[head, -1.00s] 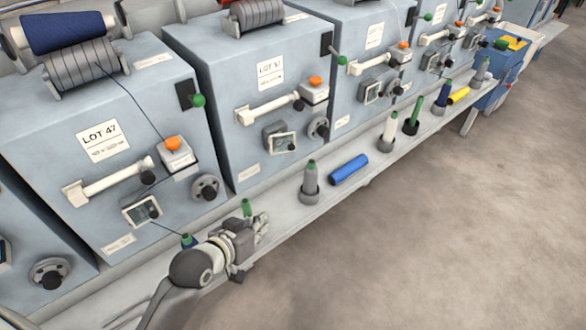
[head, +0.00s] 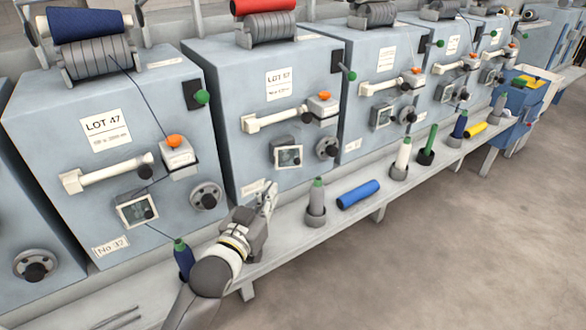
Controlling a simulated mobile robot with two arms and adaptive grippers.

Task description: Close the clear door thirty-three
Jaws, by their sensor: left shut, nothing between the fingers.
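I cannot tell how far the panel stands off the face. My left gripper (head: 268,194) is shut and empty, below and left of that panel, near the machine's lower edge. The machine left of it (head: 95,75) reads LOT 47 and No 32, with a similar panel (head: 136,211). My right gripper is not in view.
A grey shelf (head: 285,232) runs along the machine fronts. A grey bobbin with a green tip (head: 317,200) stands right of my gripper, and a blue roll (head: 358,194) lies beyond it. A dark blue bobbin (head: 183,260) stands beside my arm. The floor (head: 450,250) is clear.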

